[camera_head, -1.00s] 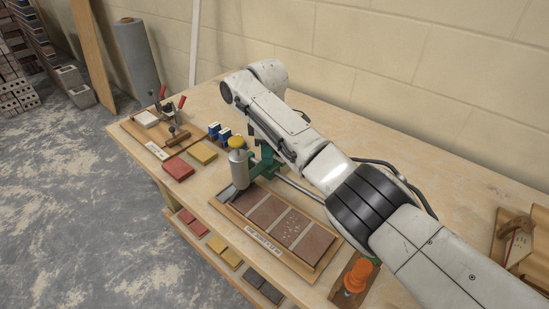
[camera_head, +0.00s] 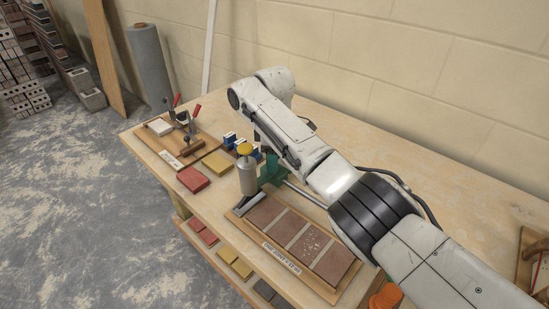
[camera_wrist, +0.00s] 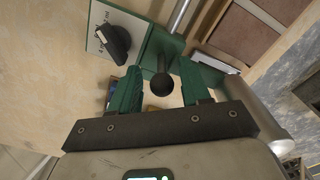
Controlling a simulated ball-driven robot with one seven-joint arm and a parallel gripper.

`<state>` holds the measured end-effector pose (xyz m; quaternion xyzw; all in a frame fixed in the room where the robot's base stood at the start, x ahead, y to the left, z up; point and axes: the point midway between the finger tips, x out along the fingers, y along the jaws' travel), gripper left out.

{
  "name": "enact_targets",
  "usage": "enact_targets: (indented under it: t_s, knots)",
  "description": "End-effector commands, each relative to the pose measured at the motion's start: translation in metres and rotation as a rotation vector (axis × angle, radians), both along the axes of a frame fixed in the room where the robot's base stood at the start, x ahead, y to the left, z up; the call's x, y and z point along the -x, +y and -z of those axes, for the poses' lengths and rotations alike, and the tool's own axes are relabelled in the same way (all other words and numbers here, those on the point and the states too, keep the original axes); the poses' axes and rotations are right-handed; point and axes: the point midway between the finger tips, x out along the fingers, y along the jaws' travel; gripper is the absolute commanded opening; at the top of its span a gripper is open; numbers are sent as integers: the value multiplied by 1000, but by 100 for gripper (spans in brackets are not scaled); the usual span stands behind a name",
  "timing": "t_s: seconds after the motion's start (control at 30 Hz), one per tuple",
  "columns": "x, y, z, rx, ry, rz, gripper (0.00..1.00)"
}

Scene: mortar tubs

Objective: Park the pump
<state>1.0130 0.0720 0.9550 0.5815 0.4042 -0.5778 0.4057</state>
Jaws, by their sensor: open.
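The pump stands on the bench at the back end of the tile tray. In the wrist view a green bracket (camera_wrist: 160,42) carries a black dial (camera_wrist: 114,42) on a white label, and a rod ends in a dark ball (camera_wrist: 162,84). My gripper (camera_wrist: 160,88) is open; its green fingers lie on either side of the ball, and I cannot tell whether they touch it. In the head view my arm hides the gripper.
A wooden tray (camera_head: 322,289) holds brown tiles with pale joints. Red (camera_head: 193,179) and yellow (camera_head: 217,163) blocks lie left of the pump. A clamp board (camera_head: 164,152) stands farther back. An orange object (camera_head: 386,297) is at the front. Bare bench lies behind my arm.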

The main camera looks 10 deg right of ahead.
Motion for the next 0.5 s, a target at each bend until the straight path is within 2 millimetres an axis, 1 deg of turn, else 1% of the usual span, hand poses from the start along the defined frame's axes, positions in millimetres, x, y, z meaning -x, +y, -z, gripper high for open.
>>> enact_targets:
  t_s: [0.27,0.37,0.5]
  knots:
    - [1,-1,-1,1,4,2,47]
    - [0,-1,-10,1,3,2,47]
    - [0,-1,-33,0,0,2,47]
